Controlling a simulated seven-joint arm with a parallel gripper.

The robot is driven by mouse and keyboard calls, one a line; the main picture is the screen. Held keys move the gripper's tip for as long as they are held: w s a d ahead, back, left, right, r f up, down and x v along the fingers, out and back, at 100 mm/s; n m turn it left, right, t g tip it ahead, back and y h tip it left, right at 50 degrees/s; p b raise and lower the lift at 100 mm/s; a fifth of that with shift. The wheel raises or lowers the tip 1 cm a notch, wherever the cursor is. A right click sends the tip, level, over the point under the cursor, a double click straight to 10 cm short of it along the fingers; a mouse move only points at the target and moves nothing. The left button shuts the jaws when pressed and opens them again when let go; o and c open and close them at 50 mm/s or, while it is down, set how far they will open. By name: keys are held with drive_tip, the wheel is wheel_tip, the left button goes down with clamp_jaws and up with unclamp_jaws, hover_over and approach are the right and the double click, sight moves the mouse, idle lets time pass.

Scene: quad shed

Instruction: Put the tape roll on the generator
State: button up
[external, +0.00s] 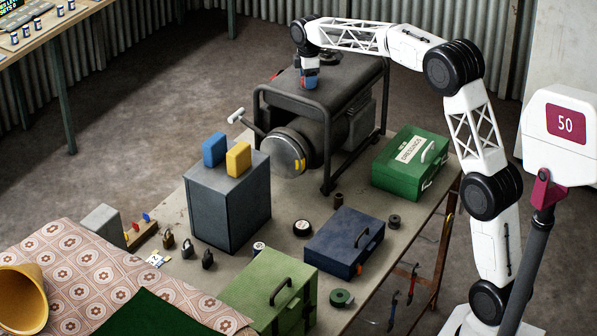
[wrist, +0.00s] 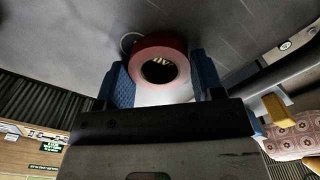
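A red tape roll (wrist: 160,68) shows in the wrist view between the blue fingers of my gripper (wrist: 166,72), close to the dark generator top (wrist: 235,35). Its outer edges lie very near both fingers. I cannot tell whether the fingers press on it or stand just apart. In the external view my gripper (external: 309,83) points down at the top of the generator (external: 340,75), at its left part. There the roll is mostly hidden by the gripper, and I cannot tell if it touches the generator.
A tube frame surrounds the generator. A green first-aid case (external: 408,165) stands to its right. A grey box (external: 228,205) with blue and yellow blocks (external: 238,158) stands in front. A navy toolbox (external: 343,243), a light green box (external: 270,290) and other rolls (external: 341,297) crowd the bench.

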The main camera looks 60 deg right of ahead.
drive_tip(key=o, duration=0.3)
drive_tip(key=shift+r, duration=0.15)
wheel_tip(320, 180, up, 12)
idle(0.8)
idle(0.6)
drive_tip(key=shift+a, duration=0.1)
